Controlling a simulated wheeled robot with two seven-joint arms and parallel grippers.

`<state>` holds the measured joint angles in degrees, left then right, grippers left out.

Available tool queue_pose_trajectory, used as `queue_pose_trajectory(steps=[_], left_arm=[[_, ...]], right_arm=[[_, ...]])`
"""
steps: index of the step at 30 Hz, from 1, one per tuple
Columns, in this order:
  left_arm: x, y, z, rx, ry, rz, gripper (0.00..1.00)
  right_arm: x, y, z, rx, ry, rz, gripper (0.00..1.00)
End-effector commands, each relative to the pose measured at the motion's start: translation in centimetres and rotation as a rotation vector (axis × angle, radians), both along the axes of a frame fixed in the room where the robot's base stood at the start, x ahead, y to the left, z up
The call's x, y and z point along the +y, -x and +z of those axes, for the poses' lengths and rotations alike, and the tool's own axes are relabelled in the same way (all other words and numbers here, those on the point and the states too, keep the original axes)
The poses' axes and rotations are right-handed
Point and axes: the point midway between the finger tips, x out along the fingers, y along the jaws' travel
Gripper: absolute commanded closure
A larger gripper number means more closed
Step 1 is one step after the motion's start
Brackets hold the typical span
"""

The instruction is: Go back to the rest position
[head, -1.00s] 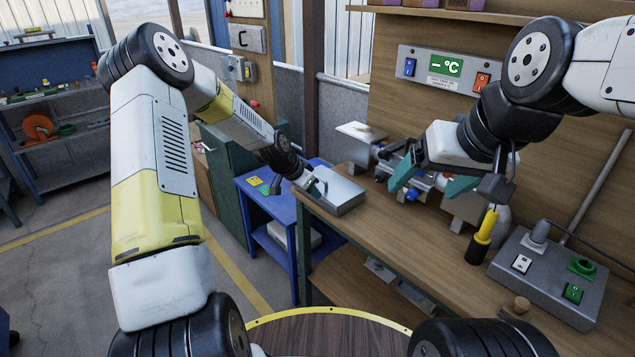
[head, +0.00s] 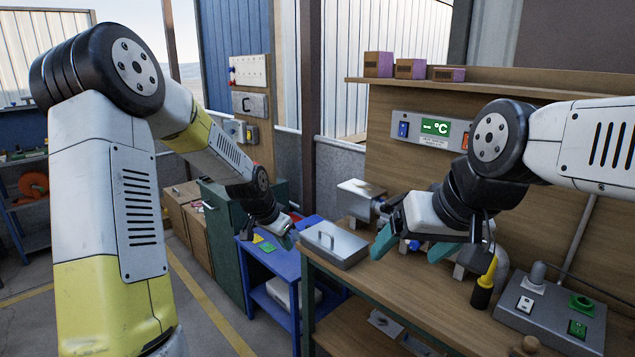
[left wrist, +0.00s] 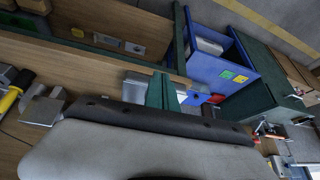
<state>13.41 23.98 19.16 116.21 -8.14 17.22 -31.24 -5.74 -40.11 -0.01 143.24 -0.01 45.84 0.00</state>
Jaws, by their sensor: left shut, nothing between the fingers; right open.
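My left gripper (head: 289,239) is at the end of the arm from the left. It is shut and empty, just left of a grey metal box with a handle (head: 333,246), above the blue cart. Its shut teal fingers also show in the left wrist view (left wrist: 161,92), with nothing between them. My right gripper (head: 413,246) hangs over the workbench with its teal fingers apart and nothing held. Behind it, grey metal fittings with a blue part (head: 415,245) are mostly hidden. Neither gripper is seen clearly touching anything.
Floor is open at the lower left.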

Motion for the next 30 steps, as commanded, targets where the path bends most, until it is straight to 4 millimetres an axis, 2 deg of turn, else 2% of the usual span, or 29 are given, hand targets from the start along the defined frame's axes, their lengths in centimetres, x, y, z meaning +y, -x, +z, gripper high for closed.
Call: queue_pose_trajectory(steps=[1, 6, 12, 15, 18, 22, 25, 30], left_arm=[[0.5, 1.4, 2.6, -0.007, -0.015, 0.029, 1.00], [2.1, 6.9, 8.8, -0.003, -0.029, 0.151, 1.00], [3.6, 14.4, 14.4, -0.008, 0.008, 0.309, 1.00], [4.2, 18.4, 16.3, -0.009, 0.049, 0.384, 1.00], [4.6, 22.3, 17.5, -0.006, 0.100, 0.453, 1.00], [4.8, 26.2, 18.2, 0.003, 0.167, 0.519, 1.00], [4.9, 28.2, 18.3, 0.010, 0.204, 0.551, 1.00], [4.9, 29.3, 18.2, 0.017, 0.227, 0.568, 1.00]], right_arm=[[0.0, 0.0, 0.0, 0.000, 0.000, 0.000, 0.19], [0.0, 0.0, 0.0, 0.000, 0.000, 0.000, 0.19], [0.0, 0.0, 0.0, 0.000, 0.000, 0.000, 0.19], [0.0, 0.0, 0.0, 0.000, 0.000, 0.000, 0.19], [0.0, 0.0, 0.0, 0.000, 0.000, 0.000, 0.19], [0.0, 0.0, 0.0, 0.000, 0.000, 0.000, 0.19], [0.0, 0.0, 0.0, 0.000, 0.000, 0.000, 0.19], [0.0, 0.0, 0.0, 0.000, 0.000, 0.000, 0.19]])
